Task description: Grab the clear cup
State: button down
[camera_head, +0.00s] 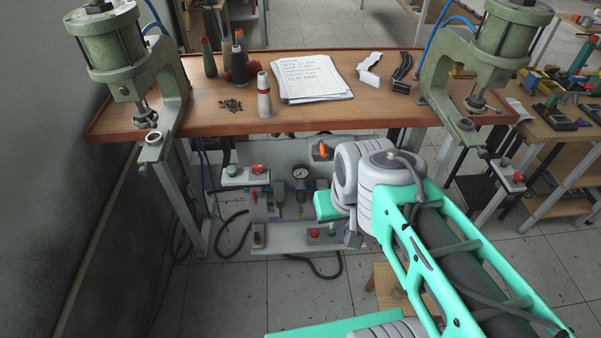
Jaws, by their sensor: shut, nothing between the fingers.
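I cannot make out a clear cup in the head view. My arm reaches in from the lower right, with its grey joint in front of the workbench's front side. The fingers of my gripper do not show; the arm's own joints may hide them.
Green pneumatic presses stand at the bench's left (166,95) and right (448,75) ends. Papers (311,78), dark cones (208,58) and small dark parts (231,105) lie between them. A control panel (276,176) with a gauge hangs below. A cluttered table (548,130) stands right.

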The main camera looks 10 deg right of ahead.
aim_at(397, 295)
jog(key=z, duration=2.2)
jog(key=k, duration=1.1)
jog(key=u, duration=2.3)
jog(key=i, duration=0.5)
